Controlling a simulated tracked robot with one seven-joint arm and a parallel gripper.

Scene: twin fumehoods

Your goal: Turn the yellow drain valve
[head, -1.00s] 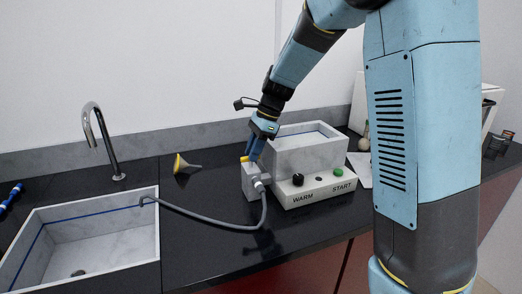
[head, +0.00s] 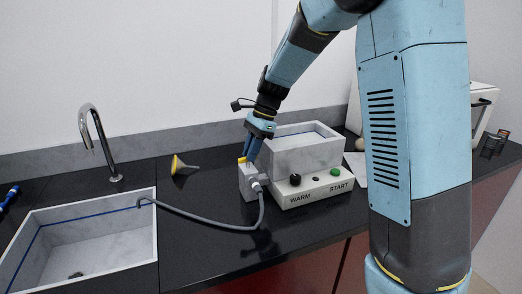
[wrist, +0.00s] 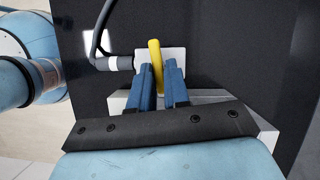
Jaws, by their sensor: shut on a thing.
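The yellow drain valve (wrist: 155,62) is a slim yellow handle on top of a pale block (head: 248,184) at the left end of the bath unit. In the wrist view the handle runs along the gap between my two blue fingers. My gripper (wrist: 160,72) is shut on the handle from above. In the head view my gripper (head: 250,152) hides most of the handle, and only a small yellow part (head: 242,160) shows at its left.
A grey hose (head: 205,222) runs from the block to the sink (head: 150,240) at the left. The stone bath (head: 300,158) and its WARM/START panel (head: 318,191) stand right of my gripper. The counter front is clear.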

